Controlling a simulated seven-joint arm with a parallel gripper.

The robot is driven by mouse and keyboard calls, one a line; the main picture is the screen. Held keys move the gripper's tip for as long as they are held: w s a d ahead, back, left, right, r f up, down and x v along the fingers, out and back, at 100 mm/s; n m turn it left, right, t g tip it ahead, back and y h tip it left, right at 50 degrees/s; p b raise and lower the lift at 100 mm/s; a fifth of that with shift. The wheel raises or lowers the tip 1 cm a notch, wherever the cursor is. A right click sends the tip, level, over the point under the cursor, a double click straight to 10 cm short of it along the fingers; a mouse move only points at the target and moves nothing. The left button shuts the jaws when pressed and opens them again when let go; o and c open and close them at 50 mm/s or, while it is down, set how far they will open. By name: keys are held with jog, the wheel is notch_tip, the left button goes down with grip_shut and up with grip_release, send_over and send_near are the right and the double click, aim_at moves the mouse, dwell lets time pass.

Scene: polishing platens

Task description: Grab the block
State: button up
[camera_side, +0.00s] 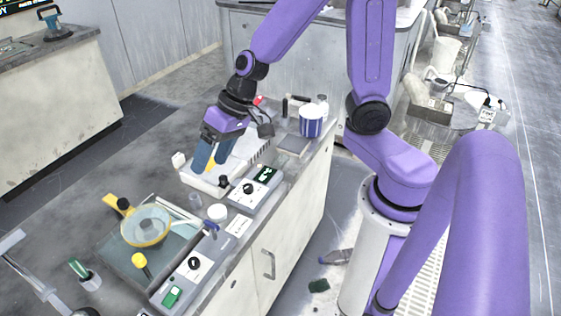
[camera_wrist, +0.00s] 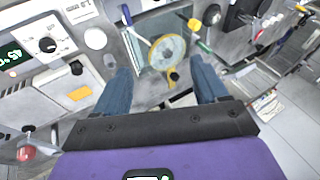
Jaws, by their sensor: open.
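A small yellow piece (camera_side: 211,166), which may be the block, shows by the blue fingers of my gripper (camera_side: 208,160) in the side view. In the wrist view a yellow-orange rectangle (camera_wrist: 80,93) lies on a white surface, left of my gripper (camera_wrist: 163,85); it looks like the same piece.
Control boxes (camera_side: 247,190) with knobs line the bench front. A yellow-rimmed round dish (camera_side: 146,226) sits on a glassy plate to the front left. Bare bench lies to the left.

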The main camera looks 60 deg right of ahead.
jog(key=w+d+f+m+t+h, duration=0.2)
jog(key=w+d+f+m, duration=0.1)
jog(key=w+d+m, duration=0.4)
jog(key=m+g+h, duration=0.5)
jog(key=m+h, duration=0.3)
jog(key=m, duration=0.3)
send_over(280, 159)
jog(key=a, duration=0.7)
notch_tip(280, 159, down, 8)
jog(key=f, duration=0.1)
jog(key=shift+y, duration=0.3)
jog(key=shift+d+x, duration=0.15)
jog(key=shift+x, duration=3.9)
jog(key=shift+d+x, duration=0.15)
jog(key=shift+x, duration=3.9)
jog(key=shift+s+r, duration=0.1)
jog(key=shift+s, duration=0.05)
jog(key=shift+c, duration=0.3)
jog(key=c, duration=1.1)
jog(key=shift+c, duration=0.2)
